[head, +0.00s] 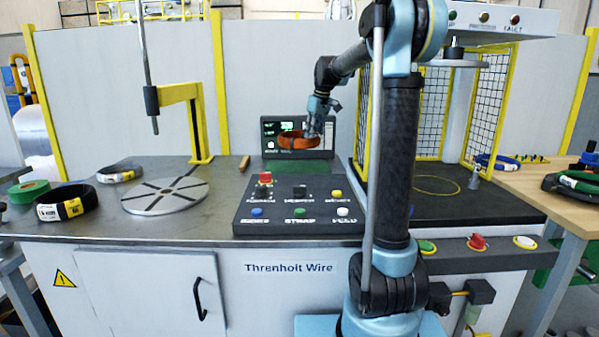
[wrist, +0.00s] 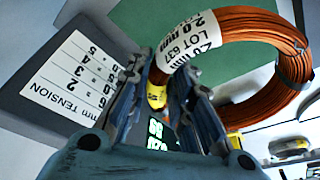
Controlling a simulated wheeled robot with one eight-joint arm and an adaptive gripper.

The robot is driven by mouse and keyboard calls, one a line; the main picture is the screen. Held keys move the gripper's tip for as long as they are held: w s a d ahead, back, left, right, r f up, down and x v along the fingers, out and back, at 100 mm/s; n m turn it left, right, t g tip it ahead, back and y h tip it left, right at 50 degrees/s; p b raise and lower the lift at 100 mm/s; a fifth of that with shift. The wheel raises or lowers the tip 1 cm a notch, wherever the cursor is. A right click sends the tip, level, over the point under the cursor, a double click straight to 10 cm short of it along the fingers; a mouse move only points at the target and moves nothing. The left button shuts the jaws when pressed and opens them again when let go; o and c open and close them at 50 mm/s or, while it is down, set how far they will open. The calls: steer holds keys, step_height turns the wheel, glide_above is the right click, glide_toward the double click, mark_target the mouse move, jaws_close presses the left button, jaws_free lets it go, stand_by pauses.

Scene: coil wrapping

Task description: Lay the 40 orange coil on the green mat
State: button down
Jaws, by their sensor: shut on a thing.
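An orange coil (head: 292,141) with white label bands hangs from my gripper (head: 318,108), in front of the dark monitor in the head view. In the wrist view the coil (wrist: 288,100) reaches out to the right of the fingers. My gripper (wrist: 165,85) is shut on its near side, beside a white label reading 2.0 mm and LOT 637. The green mat (head: 290,166) shows as a thin strip behind the button panel. It also shows in the wrist view (wrist: 128,18) beyond the coil. The coil appears held above the bench, apart from the mat.
The button panel (head: 298,212) stands in front of the mat, the monitor (head: 268,133) behind it. A round grey plate (head: 150,197) and black coils (head: 66,203) lie left. A yellow post (head: 195,120) rises left of the monitor. A yellow mesh cage (head: 487,105) stands right.

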steer(key=shift+a+f, duration=0.1)
steer(key=shift+f, duration=4.9)
steer(key=c, duration=1.4)
jaws_free()
steer(key=shift+r, duration=0.1)
steer(key=v, duration=1.2)
